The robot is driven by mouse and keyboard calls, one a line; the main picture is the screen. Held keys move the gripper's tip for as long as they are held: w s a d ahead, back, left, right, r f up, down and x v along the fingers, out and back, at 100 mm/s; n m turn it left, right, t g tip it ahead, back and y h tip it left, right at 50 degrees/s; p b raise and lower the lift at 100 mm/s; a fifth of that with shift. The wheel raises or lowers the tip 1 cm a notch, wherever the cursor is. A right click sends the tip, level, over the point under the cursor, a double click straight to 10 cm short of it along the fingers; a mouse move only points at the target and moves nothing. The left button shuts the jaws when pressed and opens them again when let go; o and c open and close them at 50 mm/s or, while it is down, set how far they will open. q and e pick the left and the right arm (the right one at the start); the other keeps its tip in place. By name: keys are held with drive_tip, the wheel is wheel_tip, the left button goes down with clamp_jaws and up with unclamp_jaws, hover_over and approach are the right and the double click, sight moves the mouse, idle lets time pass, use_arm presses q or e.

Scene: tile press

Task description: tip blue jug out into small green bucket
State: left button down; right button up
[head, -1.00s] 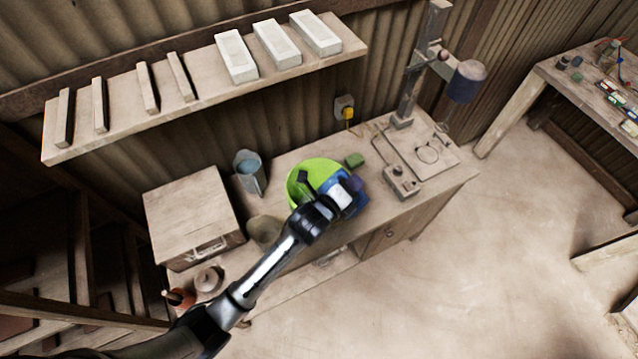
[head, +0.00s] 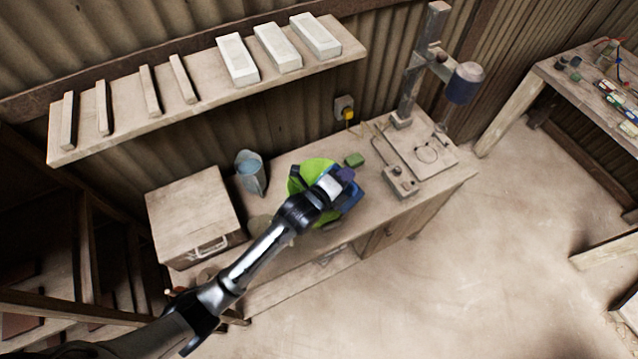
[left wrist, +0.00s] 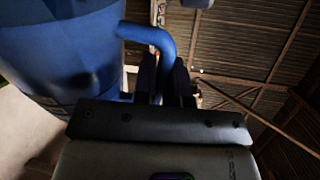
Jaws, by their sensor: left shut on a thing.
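My left gripper (head: 338,180) is over the workbench, shut on the handle of the blue jug (head: 349,202). In the left wrist view the jug (left wrist: 62,50) fills the upper left, and its curved handle passes between the fingers (left wrist: 165,85). The small green bucket (head: 312,172) stands on the bench, just behind and left of the jug, partly hidden by my arm and the jug. I cannot tell how far the jug is tilted or whether anything is pouring. The right gripper does not show.
A press stand (head: 408,90) is at the right. A shelf (head: 205,92) with blocks hangs above.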

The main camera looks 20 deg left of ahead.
use_arm(q)
drive_tip(key=shift+w+a+r+n+p, duration=0.15)
drive_tip(key=shift+a+r+n+p, duration=0.2)
drive_tip(key=shift+a+n, duration=0.1)
drive_tip(key=shift+w+a+r+n+h+p, duration=0.2)
drive_tip(key=shift+a+n+h+p, duration=0.1)
drive_tip(key=shift+a, duration=0.15)
drive_tip(key=shift+w+a, duration=0.1)
drive_tip(key=shift+a, duration=0.1)
idle(0.3)
